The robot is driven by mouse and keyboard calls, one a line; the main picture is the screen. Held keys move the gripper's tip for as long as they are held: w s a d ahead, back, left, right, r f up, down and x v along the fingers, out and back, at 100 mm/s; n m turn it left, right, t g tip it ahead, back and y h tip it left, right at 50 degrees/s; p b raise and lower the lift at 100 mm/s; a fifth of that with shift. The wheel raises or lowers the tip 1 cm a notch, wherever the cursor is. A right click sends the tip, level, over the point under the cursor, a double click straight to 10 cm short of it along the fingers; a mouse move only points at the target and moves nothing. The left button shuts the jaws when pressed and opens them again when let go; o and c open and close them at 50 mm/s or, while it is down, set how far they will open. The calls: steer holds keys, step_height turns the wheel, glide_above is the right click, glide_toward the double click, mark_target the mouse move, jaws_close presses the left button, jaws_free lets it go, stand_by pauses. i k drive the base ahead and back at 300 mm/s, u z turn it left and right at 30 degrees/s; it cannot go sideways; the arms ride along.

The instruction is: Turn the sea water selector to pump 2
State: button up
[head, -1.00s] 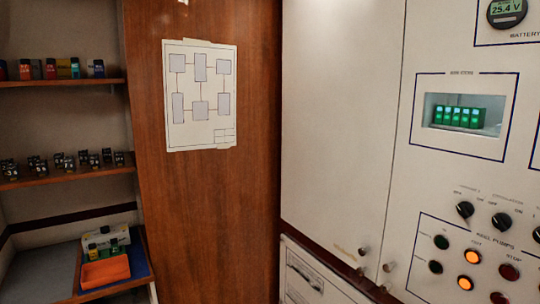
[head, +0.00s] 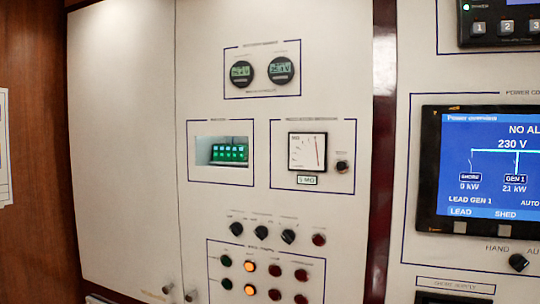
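Three black rotary selector knobs sit in a row on the white panel in the head view: a left knob (head: 236,229), a middle knob (head: 263,233) and a right knob (head: 288,236). Their labels are too small to read, so I cannot tell which, if any, is the sea water selector. Another black selector (head: 519,262) is at the lower right, with HAND and AUTO marked above it. My gripper is not in view.
Below the knobs is a framed block of green, lit orange and red buttons (head: 275,270). A lit window (head: 230,152), round voltage meters (head: 281,69) and an analog meter (head: 307,152) are above. A blue power screen (head: 490,165) is at the right.

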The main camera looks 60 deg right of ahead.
mark_target(288, 235)
steer(key=u, duration=0.05)
steer(key=k, duration=0.2)
steer(key=z, duration=1.4)
steer(key=i, duration=0.2)
steer(key=z, duration=0.35)
steer(key=k, duration=0.05)
steer(key=u, duration=0.05)
